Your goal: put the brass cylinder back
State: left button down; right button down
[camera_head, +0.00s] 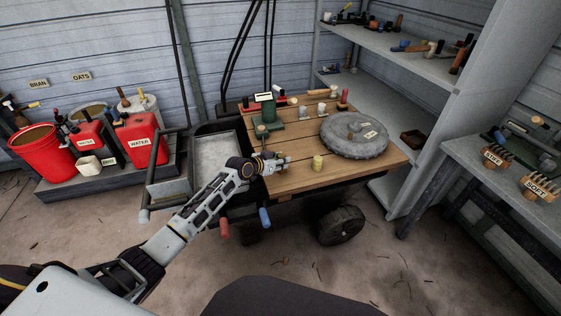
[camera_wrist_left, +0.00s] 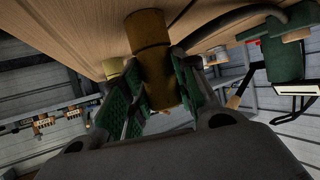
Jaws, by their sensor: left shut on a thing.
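My left gripper (camera_head: 281,161) is over the front part of the wooden table top. The left wrist view shows its green-padded fingers (camera_wrist_left: 157,95) shut on a brass cylinder (camera_wrist_left: 152,60). That view is turned over, with the wood at the top; the cylinder's far end is close to the wood, and I cannot tell if it touches. In the head view the held cylinder is mostly hidden by the fingers. A second yellowish cylinder (camera_head: 318,162) stands on the wood just right of the gripper; it also shows in the left wrist view (camera_wrist_left: 112,68). My right gripper is not in view.
The wooden table top (camera_head: 300,180) carries a round grey disc (camera_head: 345,147) with small pieces on it, a green stand (camera_head: 265,108) and several small objects behind. A metal tray (camera_head: 214,160) is at its left. Bare wood lies front right. Shelves (camera_head: 385,75) stand behind right.

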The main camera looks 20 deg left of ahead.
pick_arm(q)
jog(key=c, duration=1)
grip_release()
jog(key=shift+c, duration=0.2)
jog(key=shift+s+a, duration=0.1)
jog(key=v, duration=1.1)
jog(key=shift+s+r, duration=0.25)
jog(key=shift+s, duration=0.05)
jog(key=shift+a, duration=0.1)
